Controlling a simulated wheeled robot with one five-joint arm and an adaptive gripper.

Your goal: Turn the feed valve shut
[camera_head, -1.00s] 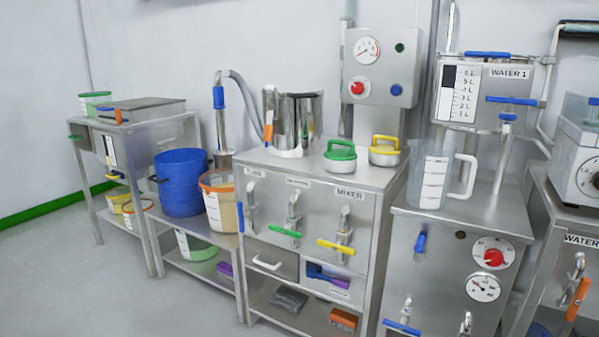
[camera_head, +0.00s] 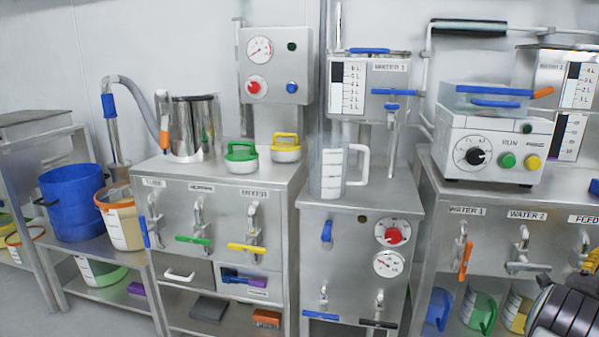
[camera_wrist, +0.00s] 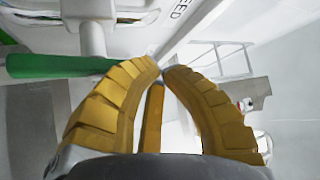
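The FEED label (camera_head: 583,219) is at the right edge of the head view, with the feed valve (camera_head: 583,245) below it, partly cut off. In the wrist view, the end of the FEED label (camera_wrist: 178,10) is at the top. Left of it is a pale valve stem (camera_wrist: 93,38) with a green handle (camera_wrist: 62,66) lying across the picture.
WATER 1 valve with an orange handle (camera_head: 465,260) and WATER 2 valve (camera_head: 526,262) are left of the feed valve on the same steel cabinet. Buckets, one green (camera_head: 480,312), stand on the shelf below.

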